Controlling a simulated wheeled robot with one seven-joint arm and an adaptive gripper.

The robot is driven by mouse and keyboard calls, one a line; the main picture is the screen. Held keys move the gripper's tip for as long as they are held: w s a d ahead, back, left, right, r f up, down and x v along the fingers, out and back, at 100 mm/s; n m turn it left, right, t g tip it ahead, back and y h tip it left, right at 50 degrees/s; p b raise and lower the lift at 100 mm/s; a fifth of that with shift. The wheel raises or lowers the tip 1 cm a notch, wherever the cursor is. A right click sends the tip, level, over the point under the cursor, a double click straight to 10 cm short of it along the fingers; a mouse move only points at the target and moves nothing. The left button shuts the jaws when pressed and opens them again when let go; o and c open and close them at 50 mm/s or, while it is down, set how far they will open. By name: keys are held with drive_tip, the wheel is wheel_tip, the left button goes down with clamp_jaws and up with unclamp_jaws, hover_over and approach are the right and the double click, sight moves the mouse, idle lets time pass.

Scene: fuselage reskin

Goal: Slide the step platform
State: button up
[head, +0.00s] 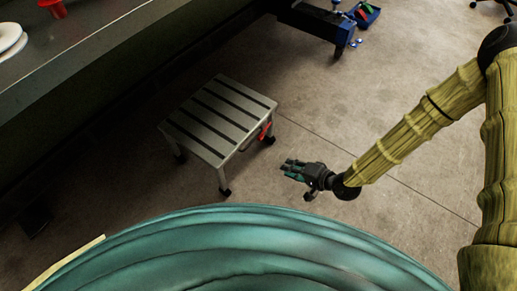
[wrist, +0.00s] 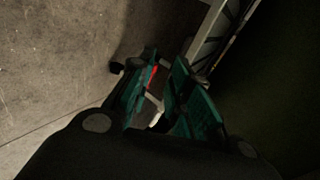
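The step platform (head: 218,120) is a low silver metal step with dark grip strips and short legs with black feet. It stands upright on the floor left of centre in the head view. A red handle (head: 265,131) shows on its right side. My gripper (head: 289,169) is to the right of the platform, apart from it, with its fingers pointing left. In the wrist view the green finger pads (wrist: 157,95) are spread with a gap between them. Part of the platform (wrist: 211,42) and a red bit of it show beyond the fingers. Nothing is held.
A long dark bench (head: 92,45) runs along the left, with a red cup (head: 53,8) and white plates (head: 10,37) on it. A blue stand (head: 318,22) and a blue tray (head: 365,14) are at the back. The concrete floor around the platform's right is clear.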

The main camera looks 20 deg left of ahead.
drive_tip(key=w+a+f+y+b, duration=0.2)
drive_tip(key=w+a+f+b, duration=0.1)
drive_tip(key=w+a+b, duration=0.3)
drive_tip(key=w+a+f+y+b, duration=0.2)
drive_tip(key=w+a+b, duration=0.4)
drive_tip(key=a+b, duration=0.3)
drive_tip(key=shift+w+a+f+t, duration=0.2)
drive_tip(key=shift+a+f+t, duration=0.15)
drive_tip(key=shift+f, duration=0.3)
drive_tip(key=shift+c, duration=0.3)
clamp_jaws()
